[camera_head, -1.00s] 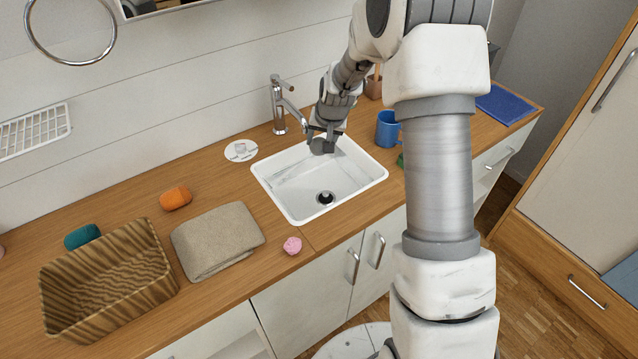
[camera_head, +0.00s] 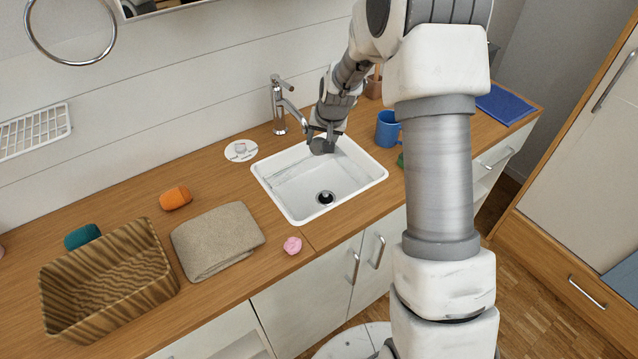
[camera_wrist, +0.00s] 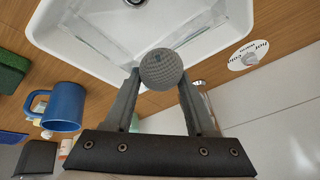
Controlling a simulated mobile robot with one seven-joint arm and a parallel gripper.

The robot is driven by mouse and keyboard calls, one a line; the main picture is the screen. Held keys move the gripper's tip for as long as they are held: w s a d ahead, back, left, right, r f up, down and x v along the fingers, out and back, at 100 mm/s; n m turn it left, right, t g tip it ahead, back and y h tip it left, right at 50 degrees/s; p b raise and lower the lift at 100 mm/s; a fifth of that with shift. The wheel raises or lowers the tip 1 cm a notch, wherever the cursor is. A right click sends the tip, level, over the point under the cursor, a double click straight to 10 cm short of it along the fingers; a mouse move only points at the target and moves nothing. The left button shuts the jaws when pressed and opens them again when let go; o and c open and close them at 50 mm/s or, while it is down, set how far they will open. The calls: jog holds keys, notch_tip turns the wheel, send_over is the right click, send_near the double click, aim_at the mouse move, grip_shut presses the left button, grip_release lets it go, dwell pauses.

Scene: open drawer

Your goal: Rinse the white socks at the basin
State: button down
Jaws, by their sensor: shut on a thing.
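My gripper (camera_wrist: 158,88) is shut on a grey, knit-textured ball (camera_wrist: 161,69), apparently a rolled pair of socks. It looks grey rather than white, and I see no clearly white socks. In the head view the grey ball (camera_head: 321,146) hangs over the back right part of the white basin (camera_head: 282,204), close to the tap (camera_head: 279,105). Whether it touches the basin cannot be told. The basin also shows in the wrist view (camera_wrist: 50,28). The drain (camera_head: 325,197) is uncovered. My arm hides part of the counter at the right.
A blue mug (camera_head: 387,129) and a green sponge (camera_wrist: 12,70) stand to the right.

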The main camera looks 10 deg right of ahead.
aim_at(321, 137)
jog(key=shift+r, duration=0.15)
jog(key=shift+r+p, duration=1.05)
jog(key=shift+r, duration=0.9)
jog(key=shift+f, duration=0.1)
jog(key=shift+s+d, duration=0.1)
jog(key=shift+s, duration=0.5)
jog(key=s+a+r+n+y, duration=0.1)
jog(key=s+n, duration=0.3)
jog(key=s, duration=0.6)
jog(key=shift+s+g+y, duration=0.3)
jog(key=shift+s+y, duration=0.1)
